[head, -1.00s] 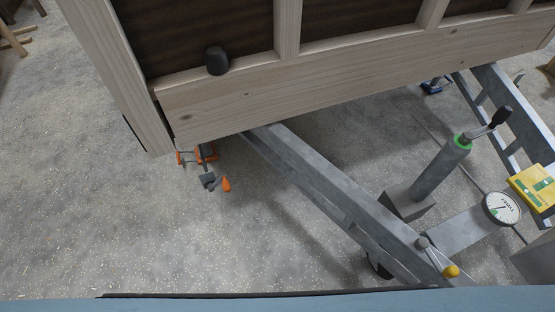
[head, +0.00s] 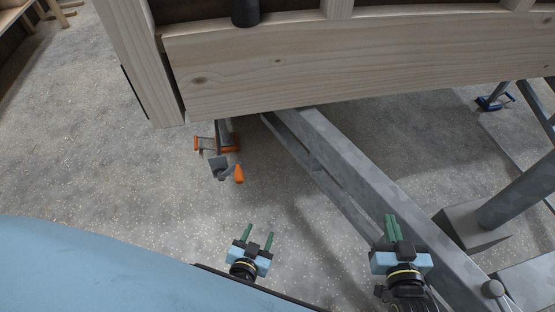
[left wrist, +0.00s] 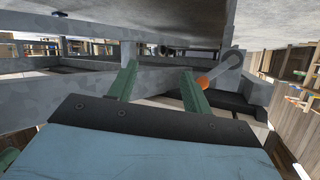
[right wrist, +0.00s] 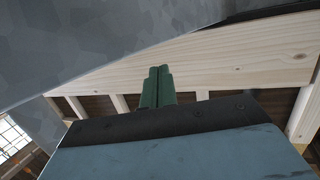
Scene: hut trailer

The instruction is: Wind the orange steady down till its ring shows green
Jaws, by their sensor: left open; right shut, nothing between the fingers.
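The orange steady (head: 229,146) stands on the floor under the corner of the wooden hut frame. Its grey crank ends in an orange handle (head: 239,174), pointing toward me. An orange knob on a grey rod, likely this handle, shows beyond the fingers in the left wrist view (left wrist: 203,82). No ring or green colour can be made out on the steady. My left gripper (head: 259,232) is open and empty, a little nearer to me than the handle and apart from it. My right gripper (head: 391,226) is shut and empty beside the trailer's steel beam.
The steel drawbar beam (head: 345,160) runs diagonally to the right of the steady. A grey post (head: 520,190) on a block stands at the right. A blue steady (head: 495,101) is farther back. Open floor (head: 130,170) lies left of the orange steady.

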